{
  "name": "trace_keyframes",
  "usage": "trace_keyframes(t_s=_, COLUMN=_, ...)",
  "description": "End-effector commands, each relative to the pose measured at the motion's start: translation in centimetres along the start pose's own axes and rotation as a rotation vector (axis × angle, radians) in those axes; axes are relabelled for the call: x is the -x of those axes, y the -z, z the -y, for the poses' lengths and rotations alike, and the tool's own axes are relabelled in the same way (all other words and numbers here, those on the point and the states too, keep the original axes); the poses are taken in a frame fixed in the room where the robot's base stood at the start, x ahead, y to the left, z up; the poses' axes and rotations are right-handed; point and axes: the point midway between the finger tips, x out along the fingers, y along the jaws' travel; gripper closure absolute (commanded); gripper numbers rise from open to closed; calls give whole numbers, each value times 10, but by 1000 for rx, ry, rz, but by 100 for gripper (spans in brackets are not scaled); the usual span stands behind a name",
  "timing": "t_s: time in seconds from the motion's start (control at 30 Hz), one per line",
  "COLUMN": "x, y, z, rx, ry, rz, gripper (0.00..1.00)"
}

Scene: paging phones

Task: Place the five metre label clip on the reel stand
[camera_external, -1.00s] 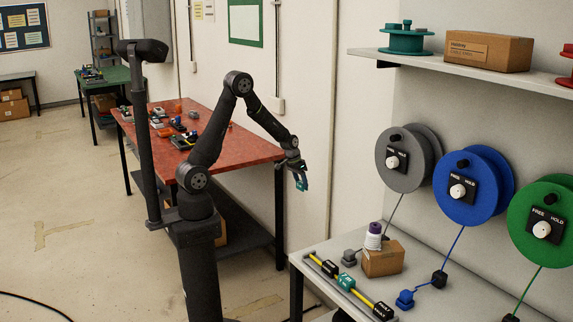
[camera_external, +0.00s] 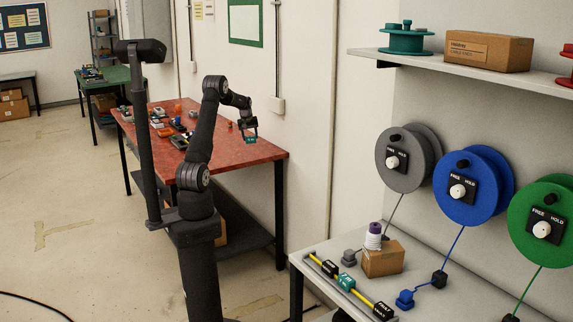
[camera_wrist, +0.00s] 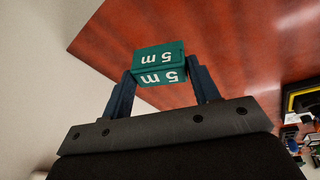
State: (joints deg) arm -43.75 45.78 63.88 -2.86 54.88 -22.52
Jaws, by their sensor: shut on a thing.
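My gripper (camera_external: 249,131) is shut on a teal label clip (camera_wrist: 159,64) marked "5 m", which sits between the two fingertips in the wrist view. In the external view the clip (camera_external: 250,140) shows small and teal, held above the right end of the red table. Grey (camera_external: 404,158), blue (camera_external: 468,187) and green (camera_external: 541,219) reels with FREE/HOLD knobs stand at the right, behind a light bench. None of these is near my gripper. I cannot tell which part is called the reel stand.
The red table (camera_external: 245,155) holds several small parts at its left. A shelf (camera_external: 470,72) hangs above the reels.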

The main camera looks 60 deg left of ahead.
Motion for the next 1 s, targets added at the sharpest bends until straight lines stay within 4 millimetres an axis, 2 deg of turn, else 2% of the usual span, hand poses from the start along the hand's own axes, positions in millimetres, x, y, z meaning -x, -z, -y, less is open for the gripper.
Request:
trace_keyframes(t_s=0.03, x=6, y=19, z=22, rx=59, ry=15, rz=-14, gripper=66)
trace_keyframes(t_s=0.1, x=12, y=38, z=48, rx=131, ry=33, rz=-26, gripper=66)
trace_keyframes(t_s=0.2, x=21, y=59, z=79, rx=215, ry=56, rz=-43, gripper=66)
trace_keyframes(t_s=0.33, x=30, y=76, z=106, rx=288, ry=75, rz=-57, gripper=66)
trace_keyframes(t_s=0.5, x=34, y=83, z=119, rx=324, ry=85, rz=-64, gripper=66)
trace_keyframes(t_s=0.8, x=34, y=83, z=120, rx=325, ry=85, rz=-64, gripper=66)
trace_keyframes(t_s=1.0, x=23, y=91, z=135, rx=326, ry=86, rz=-63, gripper=66)
